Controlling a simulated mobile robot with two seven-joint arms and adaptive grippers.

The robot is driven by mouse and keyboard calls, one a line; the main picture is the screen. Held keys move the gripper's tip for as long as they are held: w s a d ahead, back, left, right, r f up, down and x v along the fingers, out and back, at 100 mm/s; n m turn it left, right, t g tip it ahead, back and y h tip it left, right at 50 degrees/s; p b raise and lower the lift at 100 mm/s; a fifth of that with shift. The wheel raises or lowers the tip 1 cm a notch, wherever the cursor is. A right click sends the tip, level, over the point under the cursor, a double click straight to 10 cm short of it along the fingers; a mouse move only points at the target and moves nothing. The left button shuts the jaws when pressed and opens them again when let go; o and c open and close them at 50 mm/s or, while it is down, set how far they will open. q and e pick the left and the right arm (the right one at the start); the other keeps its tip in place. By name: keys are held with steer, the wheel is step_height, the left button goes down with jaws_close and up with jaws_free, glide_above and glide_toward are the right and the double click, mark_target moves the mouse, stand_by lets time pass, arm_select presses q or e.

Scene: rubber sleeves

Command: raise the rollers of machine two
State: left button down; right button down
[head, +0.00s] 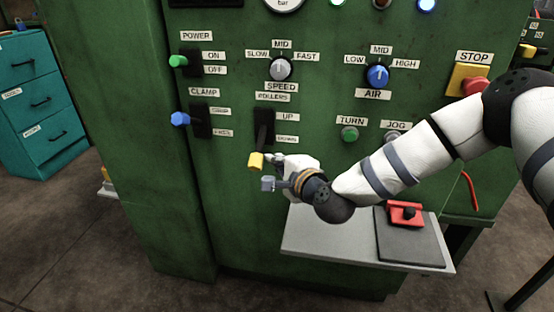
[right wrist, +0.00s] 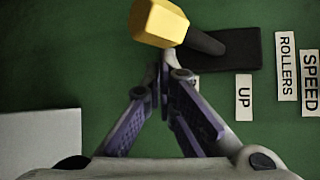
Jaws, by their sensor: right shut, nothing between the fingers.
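The ROLLERS lever has a black plate (head: 264,118) and a yellow knob (head: 256,160). The knob hangs low, by the lower, DOWN end of the plate. In the right wrist view the yellow knob (right wrist: 158,22) and its black stem stand out from the plate (right wrist: 238,48). My right gripper (head: 272,160) is at the knob's right side in the head view. In the right wrist view the right gripper (right wrist: 166,68) has its fingertips together just below the knob, with nothing between them. I cannot tell whether they touch the knob. My left gripper is out of view.
Left of it are the green POWER lever (head: 178,61) and blue CLAMP lever (head: 180,119). Speed knob (head: 281,68), air knob (head: 377,76) and red stop button (head: 475,88) are above. A grey shelf (head: 325,240) with a red-handled item (head: 404,213) juts out below my right arm.

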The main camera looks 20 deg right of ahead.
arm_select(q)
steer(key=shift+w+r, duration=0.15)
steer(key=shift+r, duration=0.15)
arm_select(e)
steer(key=shift+r, duration=0.2)
